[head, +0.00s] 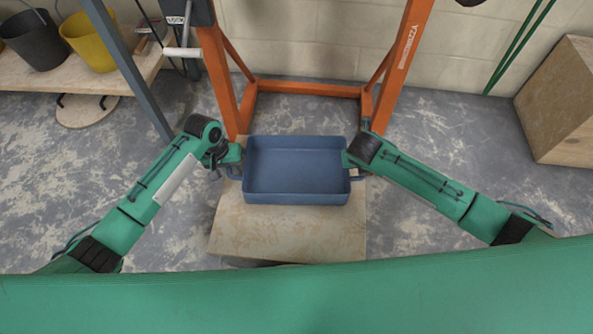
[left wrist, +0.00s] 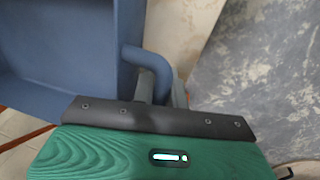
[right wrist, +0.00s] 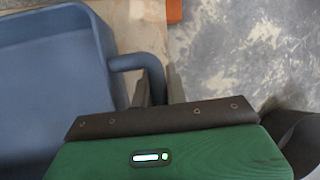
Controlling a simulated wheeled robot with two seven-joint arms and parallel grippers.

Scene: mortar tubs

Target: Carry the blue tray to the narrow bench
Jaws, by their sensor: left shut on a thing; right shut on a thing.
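The blue tray (head: 297,172) is empty and looks level in the middle of the head view, over the far part of a pale wooden top (head: 287,232). I cannot tell whether it touches that top. My left gripper (head: 233,170) is shut on the tray's left handle, which shows in the left wrist view (left wrist: 150,60). My right gripper (head: 357,173) is shut on the right handle, seen in the right wrist view (right wrist: 140,62). The fingertips are partly hidden. I cannot tell which wooden surface is the narrow bench.
An orange frame (head: 305,89) stands just beyond the tray. A wooden bench (head: 90,78) at the far left holds a black bucket (head: 35,40) and a yellow bucket (head: 88,40). A wooden box (head: 560,100) stands at the right. Floor is clear on both sides.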

